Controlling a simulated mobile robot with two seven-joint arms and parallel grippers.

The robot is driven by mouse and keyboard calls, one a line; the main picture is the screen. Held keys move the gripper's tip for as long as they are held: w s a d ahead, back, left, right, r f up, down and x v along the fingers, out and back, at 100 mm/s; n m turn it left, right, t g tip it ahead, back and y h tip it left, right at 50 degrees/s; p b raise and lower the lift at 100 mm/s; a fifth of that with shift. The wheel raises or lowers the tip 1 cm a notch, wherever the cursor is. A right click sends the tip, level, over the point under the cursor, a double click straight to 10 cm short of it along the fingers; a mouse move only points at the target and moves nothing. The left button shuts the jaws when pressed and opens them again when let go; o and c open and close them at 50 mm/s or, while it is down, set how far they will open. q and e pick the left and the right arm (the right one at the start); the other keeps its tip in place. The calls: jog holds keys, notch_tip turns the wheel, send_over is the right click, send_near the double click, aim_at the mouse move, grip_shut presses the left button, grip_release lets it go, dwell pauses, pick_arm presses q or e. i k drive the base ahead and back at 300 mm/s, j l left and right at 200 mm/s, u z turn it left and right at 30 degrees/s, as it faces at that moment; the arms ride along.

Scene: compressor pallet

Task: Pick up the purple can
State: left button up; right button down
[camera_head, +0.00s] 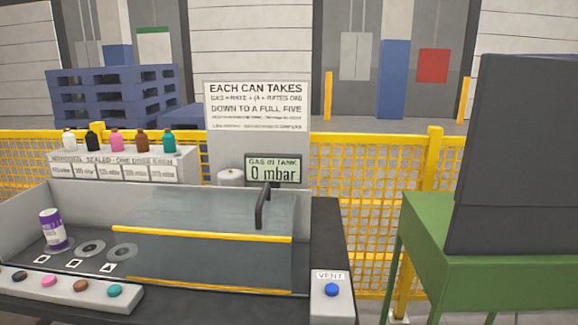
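The purple can (52,229) has a purple body with a white label and a pale top. It stands slightly tilted in the picture at the left of the grey tray-like bay (24,246), at the left end of a row of round dark seats. Its base is beside or on the leftmost seat; I cannot tell which. Neither of my grippers shows in the head view.
A clear tank with yellow edges (210,233) and a black handle (262,206) stands right of the can. A panel of coloured buttons (66,288) lies in front. A blue vent button (332,289) is at right. Small bottles (117,140) stand behind; a green stand (480,240) is at right.

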aim_at(51, 219)
jog(key=u, duration=1.35)
jog(key=z, duration=0.65)
jog(key=i+j+z, duration=0.1)
jog(key=j+z, duration=0.5)
jog(key=z, duration=0.25)
jog(key=j+z, duration=0.35)
jog(key=j, duration=0.8)
jog(key=k+j+z, duration=0.1)
jog(key=j, duration=0.3)
